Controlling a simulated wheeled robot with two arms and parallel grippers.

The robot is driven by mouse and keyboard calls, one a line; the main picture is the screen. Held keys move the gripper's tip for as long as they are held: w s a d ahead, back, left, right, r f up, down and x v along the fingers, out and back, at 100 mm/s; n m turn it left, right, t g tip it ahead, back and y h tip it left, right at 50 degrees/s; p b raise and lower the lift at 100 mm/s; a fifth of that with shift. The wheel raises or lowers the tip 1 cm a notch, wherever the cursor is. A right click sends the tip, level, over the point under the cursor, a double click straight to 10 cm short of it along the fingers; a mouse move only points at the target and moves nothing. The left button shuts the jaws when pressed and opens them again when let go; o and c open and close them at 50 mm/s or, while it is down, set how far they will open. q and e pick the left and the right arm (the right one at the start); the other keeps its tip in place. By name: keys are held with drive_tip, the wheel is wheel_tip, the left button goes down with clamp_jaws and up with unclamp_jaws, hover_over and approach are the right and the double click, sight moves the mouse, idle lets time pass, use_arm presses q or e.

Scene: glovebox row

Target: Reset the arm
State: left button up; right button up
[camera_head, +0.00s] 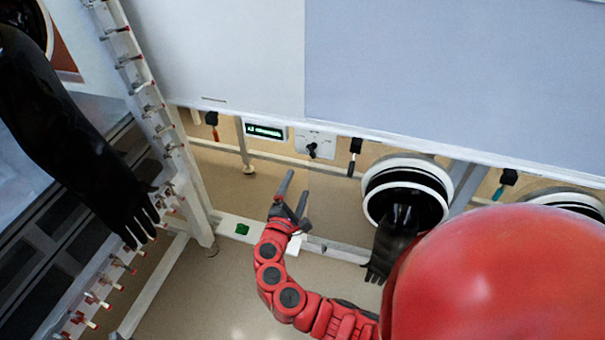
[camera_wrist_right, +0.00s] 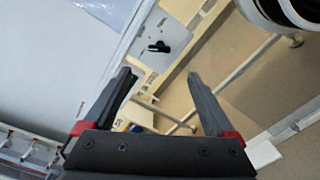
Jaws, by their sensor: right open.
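My right arm is red and reaches up from the bottom of the head view. Its gripper (camera_head: 294,197) has two dark grey fingers, spread apart with nothing between them. The right wrist view shows the same open gripper (camera_wrist_right: 160,90), with the fingers apart and empty. It is in front of the glovebox row, below a white panel with a black knob (camera_head: 312,150). That knob also shows beyond the fingers in the wrist view (camera_wrist_right: 159,47). My left gripper is not in view.
A round glove port (camera_head: 408,165) with a hanging black glove (camera_head: 392,245) is close to the right of my gripper. Another long black glove (camera_head: 75,150) hangs at the left by a white frame (camera_head: 150,105). A green display (camera_head: 264,131) sits near the knob. Open floor lies below.

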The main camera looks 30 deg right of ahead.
drive_tip(key=shift+v, duration=1.15)
